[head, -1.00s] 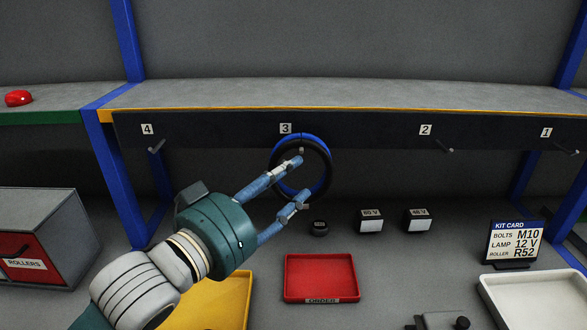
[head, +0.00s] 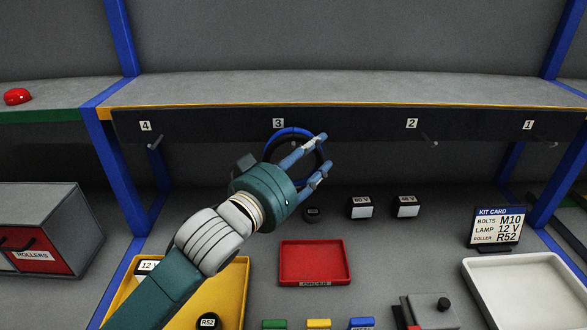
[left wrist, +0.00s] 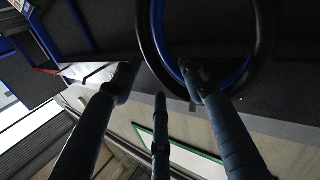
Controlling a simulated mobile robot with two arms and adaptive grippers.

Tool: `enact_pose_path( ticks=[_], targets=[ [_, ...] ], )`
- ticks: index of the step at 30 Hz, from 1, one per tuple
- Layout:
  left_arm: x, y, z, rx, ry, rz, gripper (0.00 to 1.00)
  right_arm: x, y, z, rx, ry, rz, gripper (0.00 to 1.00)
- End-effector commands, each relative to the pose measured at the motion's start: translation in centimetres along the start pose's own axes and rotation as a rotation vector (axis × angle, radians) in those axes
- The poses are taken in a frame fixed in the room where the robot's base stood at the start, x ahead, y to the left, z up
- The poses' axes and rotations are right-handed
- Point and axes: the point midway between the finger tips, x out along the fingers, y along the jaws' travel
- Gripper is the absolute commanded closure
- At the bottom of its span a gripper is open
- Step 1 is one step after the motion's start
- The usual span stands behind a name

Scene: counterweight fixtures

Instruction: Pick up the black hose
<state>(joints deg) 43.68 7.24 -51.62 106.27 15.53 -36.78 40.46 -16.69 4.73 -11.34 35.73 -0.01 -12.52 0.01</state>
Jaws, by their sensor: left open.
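The black hose is a ring on peg 3 under the shelf, partly hidden behind my gripper in the head view (head: 274,148). A blue ring (head: 292,130) hangs on the same peg, just behind it. In the left wrist view the black hose (left wrist: 264,40) shows large, with the blue ring (left wrist: 160,28) inside its outline. My left gripper (head: 323,152) is open in front of the rings' right side, its fingers pointing right and up. One fingertip overlaps the rings in the wrist view; I cannot tell whether it touches. My right gripper is not in view.
Pegs 4 (head: 154,144), 2 (head: 429,140) and 1 (head: 543,140) are empty. Below stand a red tray (head: 315,242), a yellow tray (head: 236,268), a white tray (head: 492,268) and small labelled boxes (head: 360,208). Blue posts (head: 117,175) flank the shelf.

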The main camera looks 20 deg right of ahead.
Motion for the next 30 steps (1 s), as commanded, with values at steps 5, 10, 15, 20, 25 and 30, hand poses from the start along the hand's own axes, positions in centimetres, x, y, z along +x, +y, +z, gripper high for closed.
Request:
enact_pose_path(
  ticks=[5,10,15,20,25,30],
  targets=[
    [0.0,0.0,0.0,0.0,0.0,-0.001,0.81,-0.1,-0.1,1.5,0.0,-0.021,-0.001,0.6],
    [-0.1,0.0,0.0,0.0,0.0,0.0,1.0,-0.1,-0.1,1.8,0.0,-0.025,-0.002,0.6],
    [-0.1,0.0,-0.2,0.001,0.003,0.001,1.0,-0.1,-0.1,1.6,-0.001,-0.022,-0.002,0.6],
    [-0.1,0.0,-0.2,0.001,0.003,0.001,1.0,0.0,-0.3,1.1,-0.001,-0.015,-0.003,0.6],
    [0.0,0.1,-0.6,0.001,0.004,0.001,1.0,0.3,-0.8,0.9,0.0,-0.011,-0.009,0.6],
    [-0.7,1.0,-1.2,0.0,0.003,0.005,1.0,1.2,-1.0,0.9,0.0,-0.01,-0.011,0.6]
  ],
)
